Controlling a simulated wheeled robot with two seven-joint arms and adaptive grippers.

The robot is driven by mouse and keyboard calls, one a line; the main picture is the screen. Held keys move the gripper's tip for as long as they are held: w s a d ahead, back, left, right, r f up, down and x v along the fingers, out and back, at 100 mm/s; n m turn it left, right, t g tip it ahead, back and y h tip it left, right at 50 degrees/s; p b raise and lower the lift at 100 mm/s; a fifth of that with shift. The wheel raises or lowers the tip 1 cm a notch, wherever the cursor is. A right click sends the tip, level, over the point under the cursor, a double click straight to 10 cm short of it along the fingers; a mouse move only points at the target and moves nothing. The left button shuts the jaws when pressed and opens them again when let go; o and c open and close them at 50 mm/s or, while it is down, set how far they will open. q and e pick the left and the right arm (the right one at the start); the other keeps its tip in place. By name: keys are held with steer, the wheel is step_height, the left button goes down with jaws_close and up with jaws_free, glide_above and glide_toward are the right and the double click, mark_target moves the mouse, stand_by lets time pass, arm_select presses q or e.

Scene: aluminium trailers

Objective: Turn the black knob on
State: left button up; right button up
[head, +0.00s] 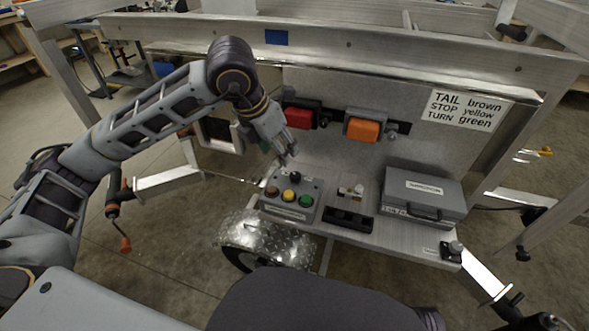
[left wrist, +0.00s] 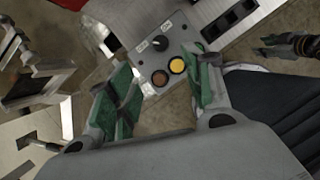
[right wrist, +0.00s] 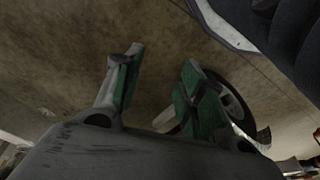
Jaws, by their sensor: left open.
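The black knob (head: 294,178) sits at the back of a small grey control box (head: 279,211) on the trailer's shelf. In the left wrist view the knob (left wrist: 159,43) shows between two small labels, ahead of the fingers, with nothing touching it. My left gripper (head: 288,158) is above and just behind the box, pointing down. Its green-padded fingers (left wrist: 160,92) are spread apart and empty. My right gripper (right wrist: 158,82) shows only in its own wrist view, open and empty, over bare floor near a wheel.
The box also carries a brown button (head: 272,191), a yellow button (head: 289,195) and a green button (head: 306,201). A black switch strip (head: 348,220) and a grey case (head: 424,190) stand to the right. Red (head: 298,117) and orange (head: 363,130) lamps are on the panel behind.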

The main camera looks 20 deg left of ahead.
mark_target(294, 176)
arm_select(q)
steer(key=shift+s, duration=0.1)
steer(key=b+x, duration=0.2)
steer(key=x, duration=1.1)
steer(key=shift+d+f+b, duration=0.1)
steer(key=shift+b, duration=0.2)
steer(key=shift+w+f, duration=0.25)
arm_select(e)
steer(key=r, duration=0.3)
steer(key=shift+a+r+t, duration=0.35)
steer(key=shift+t, duration=0.05)
arm_select(q)
steer(key=c, duration=1.1)
steer(key=shift+o, duration=0.2)
arm_select(e)
steer(key=shift+w, duration=0.15)
